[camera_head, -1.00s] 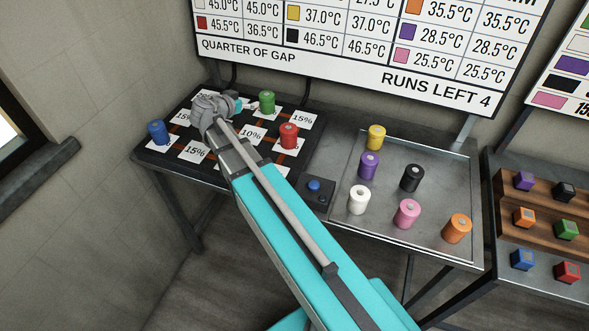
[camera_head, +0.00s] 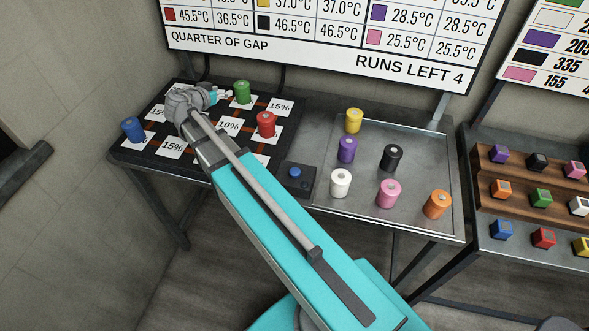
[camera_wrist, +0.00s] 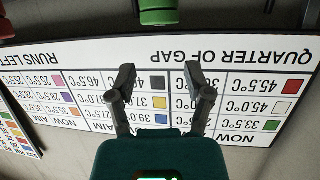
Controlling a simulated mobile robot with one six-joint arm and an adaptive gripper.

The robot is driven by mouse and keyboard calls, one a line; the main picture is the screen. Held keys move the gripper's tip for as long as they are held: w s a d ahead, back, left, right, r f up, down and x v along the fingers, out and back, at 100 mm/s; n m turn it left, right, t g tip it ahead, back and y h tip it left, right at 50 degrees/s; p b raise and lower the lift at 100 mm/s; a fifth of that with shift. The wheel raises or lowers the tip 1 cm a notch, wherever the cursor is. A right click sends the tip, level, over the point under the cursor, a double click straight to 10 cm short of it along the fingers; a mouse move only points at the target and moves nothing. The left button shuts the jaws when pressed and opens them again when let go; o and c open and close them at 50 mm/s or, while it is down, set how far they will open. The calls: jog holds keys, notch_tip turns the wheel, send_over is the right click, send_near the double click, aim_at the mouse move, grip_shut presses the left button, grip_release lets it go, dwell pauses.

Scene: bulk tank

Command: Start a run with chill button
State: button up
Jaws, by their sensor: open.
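A blue round button (camera_head: 295,173) sits on a small dark box (camera_head: 297,187) between the dark board and the metal tray; I cannot read any label on it. My gripper (camera_head: 222,95) is over the back of the dark board, just left of the green can (camera_head: 242,92), well to the left of and behind the button. In the wrist view my gripper (camera_wrist: 159,72) has its two fingers spread with nothing between them. The green can (camera_wrist: 158,10) shows at the top edge there. The button is not in the wrist view.
The dark board (camera_head: 200,172) has percent cards, a blue can (camera_head: 133,130) and a red can (camera_head: 266,124). A metal tray (camera_head: 418,165) holds several coloured cans. A wooden rack (camera_head: 520,205) with coloured blocks is at right. The sign (camera_head: 300,50) reads RUNS LEFT 4.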

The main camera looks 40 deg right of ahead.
grip_shut()
dwell(1.2)
